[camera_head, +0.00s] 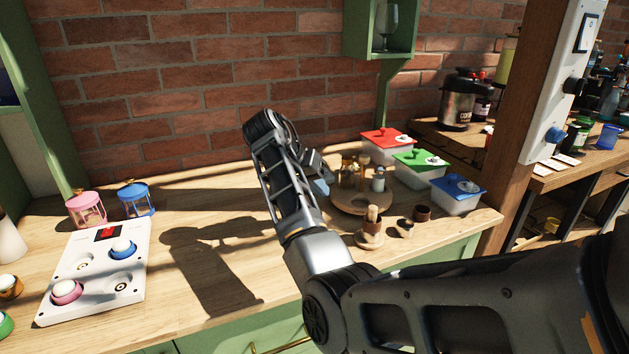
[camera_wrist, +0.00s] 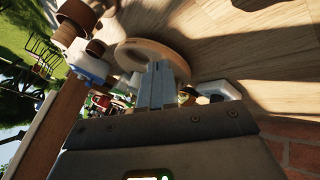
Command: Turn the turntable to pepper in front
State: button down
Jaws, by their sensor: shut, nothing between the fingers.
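The round wooden turntable (camera_head: 350,207) stands on the counter right of my arm in the head view. It carries small brownish jars (camera_head: 349,170) and a pale shaker with a dark top (camera_head: 378,180). I cannot tell which one is the pepper. My gripper (camera_wrist: 158,66) is shut and empty, with its fingertips at the turntable's rim (camera_wrist: 165,46) in the wrist view. Whether they touch it I cannot tell. In the head view my arm partly hides the gripper at the turntable's left side.
Tubs with red (camera_head: 387,139), green (camera_head: 420,160) and blue (camera_head: 458,187) lids stand behind and right. A wooden holder (camera_head: 370,232) and small dark-topped pots (camera_head: 405,228) stand in front. A white button panel (camera_head: 98,270) lies left. The counter between is clear.

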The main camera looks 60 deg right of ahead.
aim_at(353, 207)
jog(key=x, duration=0.5)
jog(key=shift+s+d+f, duration=0.1)
jog(key=shift+s+d+f+p, duration=0.1)
jog(key=shift+s+d+p, duration=0.2)
jog(key=shift+s, duration=0.3)
jog(key=shift+s+d+r+p, duration=0.1)
jog(key=shift+s+d+p, duration=0.15)
jog(key=shift+s, duration=0.4)
jog(key=shift+s+d+f+p, duration=0.1)
jog(key=shift+s+d+p, duration=0.2)
jog(key=shift+s, duration=0.3)
